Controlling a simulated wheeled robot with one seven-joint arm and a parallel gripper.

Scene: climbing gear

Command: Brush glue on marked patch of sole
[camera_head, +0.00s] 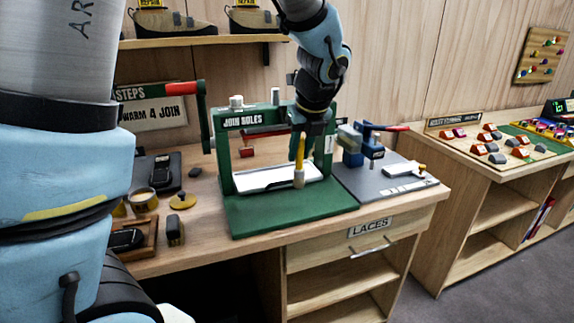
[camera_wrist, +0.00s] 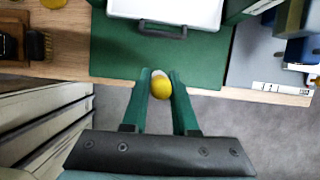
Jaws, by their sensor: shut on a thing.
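My gripper (camera_head: 303,135) is shut on a yellow-handled brush (camera_head: 300,152), which hangs upright with its pale end down in front of the green press. In the wrist view, the brush's round yellow end (camera_wrist: 161,88) sits between the green fingers (camera_wrist: 158,100). A dark sole (camera_head: 126,238) appears to lie in a wooden tray (camera_head: 148,246) at the front left; I cannot make out a marked patch. An open pot (camera_head: 143,200), apparently the glue, stands behind that tray, with a yellow lid (camera_head: 182,202) to its right.
The green press (camera_head: 290,215), labelled "JOIN SOLES", holds a white tray (camera_head: 262,180). A dark block brush (camera_head: 175,230) stands right of the wooden tray. A grey board (camera_head: 375,190) with a blue vise (camera_head: 352,150) lies to the right. My arm hides the left side.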

